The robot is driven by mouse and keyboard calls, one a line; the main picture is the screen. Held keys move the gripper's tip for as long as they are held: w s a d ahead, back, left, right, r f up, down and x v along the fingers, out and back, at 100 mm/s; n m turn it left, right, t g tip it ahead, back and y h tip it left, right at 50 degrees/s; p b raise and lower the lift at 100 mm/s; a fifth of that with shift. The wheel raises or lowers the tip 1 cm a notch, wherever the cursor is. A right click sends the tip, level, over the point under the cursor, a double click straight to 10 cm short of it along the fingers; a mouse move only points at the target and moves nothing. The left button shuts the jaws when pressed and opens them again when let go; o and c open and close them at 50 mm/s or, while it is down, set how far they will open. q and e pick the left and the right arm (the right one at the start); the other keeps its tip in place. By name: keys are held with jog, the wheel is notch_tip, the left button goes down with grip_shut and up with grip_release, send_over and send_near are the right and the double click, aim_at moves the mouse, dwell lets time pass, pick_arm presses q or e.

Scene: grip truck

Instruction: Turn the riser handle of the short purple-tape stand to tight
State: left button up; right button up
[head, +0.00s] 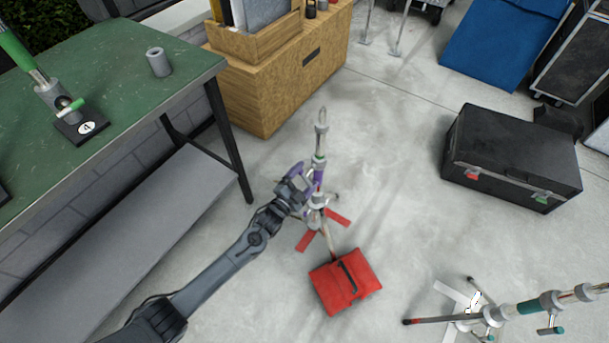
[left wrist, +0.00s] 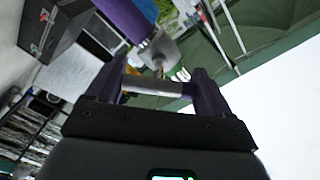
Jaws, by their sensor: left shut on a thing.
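The short purple-tape stand (head: 318,178) stands upright on the concrete floor in the middle of the head view, with red marks at its foot. Its purple tape also shows in the left wrist view (left wrist: 124,18). My left gripper (head: 297,189) is at the stand's left side, at the height of the collar. In the left wrist view its two dark fingers (left wrist: 162,92) are shut on the riser handle (left wrist: 150,88), a pale grey bar lying across between them. The handle's collar (left wrist: 158,52) shows just beyond. In the head view my gripper hides the handle. My right gripper is in neither view.
A red sandbag (head: 345,281) lies at the stand's foot. A teal-tape stand (head: 535,306) is at lower right. A black case (head: 512,158) is to the right, a wooden cart (head: 275,88) behind, a green-topped table (head: 120,62) to the left. Floor between stand and case is clear.

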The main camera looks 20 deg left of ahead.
pick_arm(q)
jog(key=m+p, duration=0.1)
jog(key=m, duration=0.1)
jog(key=shift+r+m, duration=0.15)
jog(key=shift+m, duration=0.25)
jog(key=shift+m+p, duration=0.4)
jog(key=shift+m, duration=1.2)
jog(key=o, duration=0.9)
jog(key=shift+s, duration=0.1)
